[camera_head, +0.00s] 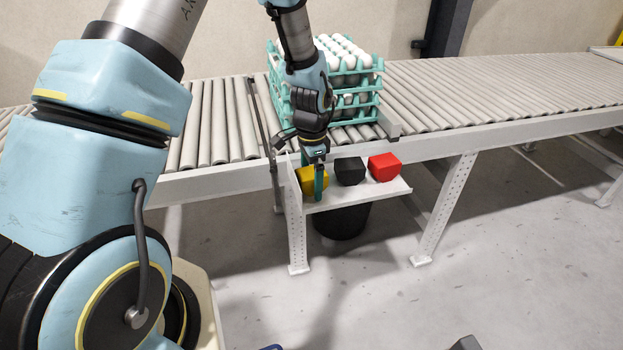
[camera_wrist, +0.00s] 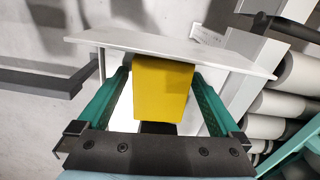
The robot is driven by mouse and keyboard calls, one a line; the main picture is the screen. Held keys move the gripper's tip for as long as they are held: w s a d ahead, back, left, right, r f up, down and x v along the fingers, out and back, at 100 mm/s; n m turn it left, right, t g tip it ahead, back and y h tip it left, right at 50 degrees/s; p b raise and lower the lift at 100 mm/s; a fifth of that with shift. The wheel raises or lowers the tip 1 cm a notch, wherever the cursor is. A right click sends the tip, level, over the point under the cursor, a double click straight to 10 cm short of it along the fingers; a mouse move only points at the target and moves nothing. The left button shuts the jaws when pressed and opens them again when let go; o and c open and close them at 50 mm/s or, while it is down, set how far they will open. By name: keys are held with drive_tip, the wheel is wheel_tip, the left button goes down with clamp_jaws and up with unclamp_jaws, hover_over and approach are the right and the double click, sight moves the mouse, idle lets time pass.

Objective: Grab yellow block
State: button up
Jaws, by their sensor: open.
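The yellow block (camera_head: 311,182) sits at the left end of a small white shelf (camera_head: 375,190) on the side of the conveyor. In the wrist view the yellow block (camera_wrist: 162,88) lies between the two green fingers of my gripper (camera_wrist: 160,95), with a visible gap on its left side and a narrower one on its right. My gripper (camera_head: 319,182) is open and reaches down at the shelf, its near finger partly hiding the block in the head view.
A black block (camera_head: 350,171) and a red block (camera_head: 384,167) stand to the right on the same shelf. A stack of green egg trays (camera_head: 352,83) with white eggs is on the roller conveyor (camera_head: 470,88) above. A black bin (camera_head: 342,222) stands below the shelf.

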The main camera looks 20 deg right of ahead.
drive_tip(key=shift+c, duration=0.2)
clamp_jaws()
idle(0.5)
